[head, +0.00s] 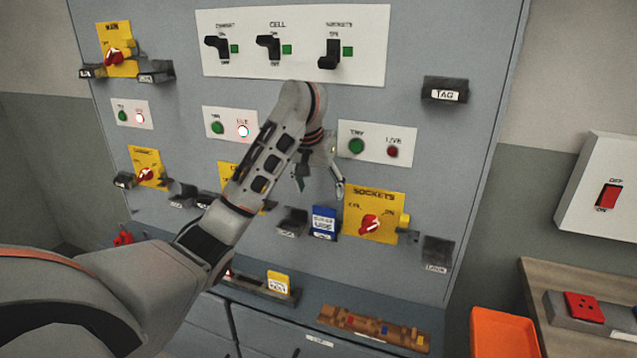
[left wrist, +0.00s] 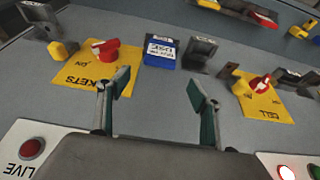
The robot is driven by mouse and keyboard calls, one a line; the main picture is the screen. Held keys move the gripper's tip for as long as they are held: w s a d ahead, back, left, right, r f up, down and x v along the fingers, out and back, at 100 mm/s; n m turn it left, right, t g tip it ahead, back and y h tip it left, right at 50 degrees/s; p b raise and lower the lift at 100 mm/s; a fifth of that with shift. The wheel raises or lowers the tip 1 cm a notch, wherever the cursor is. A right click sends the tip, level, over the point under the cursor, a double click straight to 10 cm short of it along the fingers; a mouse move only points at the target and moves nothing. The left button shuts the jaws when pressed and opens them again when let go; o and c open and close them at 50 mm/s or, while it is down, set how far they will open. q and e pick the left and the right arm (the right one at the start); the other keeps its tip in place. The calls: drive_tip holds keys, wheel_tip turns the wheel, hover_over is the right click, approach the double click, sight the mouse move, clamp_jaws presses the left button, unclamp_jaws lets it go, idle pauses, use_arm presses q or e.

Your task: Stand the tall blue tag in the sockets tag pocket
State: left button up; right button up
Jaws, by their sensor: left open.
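The blue tag (head: 323,219) stands upright just left of the yellow SOCKETS plate (head: 384,208), where it appears seated in a pocket mostly hidden by the tag itself. The blue tag also shows in the left wrist view (left wrist: 161,52), with its white label facing out. My left gripper (head: 322,186) is open and empty, above the tag and off the panel. In the left wrist view its two fingers (left wrist: 158,88) are spread, with the tag beyond them and a clear gap between. My right gripper is not in view.
A dark empty pocket (head: 291,221) is close left of the tag. The red SOCKETS knob (head: 370,224) and a LOCK pocket (head: 437,252) lie to the right. A yellow tag (head: 278,283) stands on a lower ledge. An orange bin (head: 503,332) is at lower right.

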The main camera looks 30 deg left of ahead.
use_arm(q)
drive_tip(key=s+a+f+m+t+y, duration=0.1)
drive_tip(key=s+a+m+y, duration=0.1)
drive_tip(key=a+m+y, duration=0.55)
drive_tip(key=s+a+f+m+t+y, duration=0.1)
drive_tip(key=s+a+m+t+y, duration=0.15)
drive_tip(key=a+m+y, duration=0.5)
drive_tip(key=s+d+r+m+t+y, duration=0.1)
drive_tip(key=s+d+r+m+t, duration=0.1)
drive_tip(key=d+m+t, duration=1)
drive_tip(key=s+d+f+m+t+h, duration=0.15)
drive_tip(key=d+f+m+h, duration=0.4)
drive_tip(key=m, duration=0.55)
drive_tip(key=s+d+f+m+g+h, duration=0.15)
drive_tip(key=d+f+m+h, duration=0.35)
drive_tip(key=m, duration=0.6)
drive_tip(key=s+d+f+m+t+h, duration=0.2)
drive_tip(key=d+f+m+h, duration=0.2)
drive_tip(key=d+m+h, duration=0.5)
drive_tip(key=s+d+f+m+g, duration=0.1)
drive_tip(key=s+f+m+g, duration=0.4)
drive_tip(key=s+f+m, duration=0.4)
drive_tip(key=s+d+f+m+g, duration=0.2)
drive_tip(key=s+f+m+g, duration=0.4)
drive_tip(key=f, duration=1.1)
drive_tip(key=s+m, duration=0.4)
drive_tip(key=m, duration=0.1)
drive_tip(key=shift+s+d+f+m, duration=0.2)
drive_tip(key=shift+s+f+m, duration=0.1)
drive_tip(key=shift+f, duration=0.05)
